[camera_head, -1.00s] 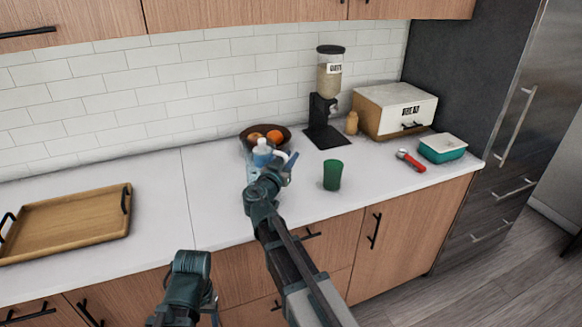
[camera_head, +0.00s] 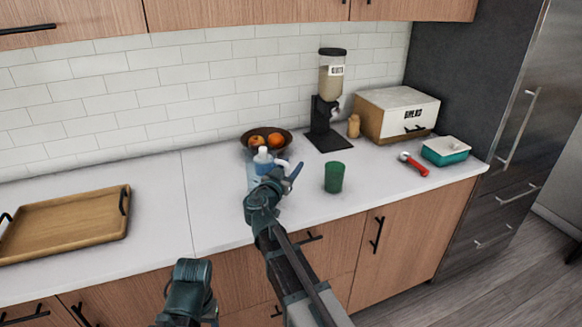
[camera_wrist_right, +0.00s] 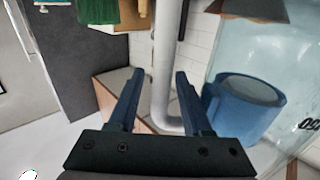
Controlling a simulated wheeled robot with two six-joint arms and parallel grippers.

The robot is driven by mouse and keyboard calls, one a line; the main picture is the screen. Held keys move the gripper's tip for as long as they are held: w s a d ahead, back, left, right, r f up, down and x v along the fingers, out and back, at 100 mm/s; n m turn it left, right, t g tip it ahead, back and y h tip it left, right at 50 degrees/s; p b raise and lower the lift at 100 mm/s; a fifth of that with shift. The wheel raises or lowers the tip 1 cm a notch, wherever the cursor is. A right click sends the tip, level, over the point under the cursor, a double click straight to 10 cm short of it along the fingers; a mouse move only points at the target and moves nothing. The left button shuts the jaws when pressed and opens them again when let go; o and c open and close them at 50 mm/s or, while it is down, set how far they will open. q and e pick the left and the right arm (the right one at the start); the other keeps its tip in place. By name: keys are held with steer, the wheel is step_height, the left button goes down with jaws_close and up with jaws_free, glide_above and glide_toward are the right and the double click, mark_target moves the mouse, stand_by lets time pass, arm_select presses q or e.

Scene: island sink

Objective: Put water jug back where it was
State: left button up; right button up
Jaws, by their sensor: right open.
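The clear water jug (camera_head: 263,158) with a pale cap is on the counter side in front of the fruit bowl, largely hidden by my right arm. My right gripper (camera_head: 291,176) is at its right side, by the white handle (camera_head: 282,163). In the right wrist view the open fingers (camera_wrist_right: 160,100) stand on either side of the white handle (camera_wrist_right: 166,60), with gaps. Whether the jug's base touches the counter is hidden. My left arm shows at the bottom, its gripper out of sight.
A green cup (camera_head: 334,178) stands just right of my right gripper. The fruit bowl (camera_head: 284,147) is behind the jug, the dispenser (camera_head: 326,110) behind right. A bread box (camera_head: 385,125), red-handled tool (camera_head: 412,164) and teal container (camera_head: 445,156) are farther right. A wooden tray (camera_head: 65,228) lies left; counter between is clear.

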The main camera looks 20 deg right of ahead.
steer(key=v, duration=1.2)
steer(key=shift+r, duration=0.1)
steer(key=s+a+f+n+g+y, duration=0.1)
steer(key=s+f+n+g+y, duration=0.1)
steer(key=s+f+g, duration=0.4)
steer(key=s+a+f+n+g+y, duration=0.1)
steer(key=s+f+n+y, duration=0.15)
steer(key=f, duration=0.55)
steer(key=s+a+f+n+g+y, duration=0.3)
steer(key=s+a+f+n, duration=0.1)
steer(key=s+a, duration=0.2)
steer(key=s+a+f+n+g+y, duration=0.3)
steer(key=s+a, duration=0.3)
steer(key=s, duration=0.2)
steer(key=shift+f+n, duration=0.4)
steer(key=shift+n, duration=0.15)
steer(key=shift+r+y, duration=0.1)
steer(key=shift+y, duration=0.15)
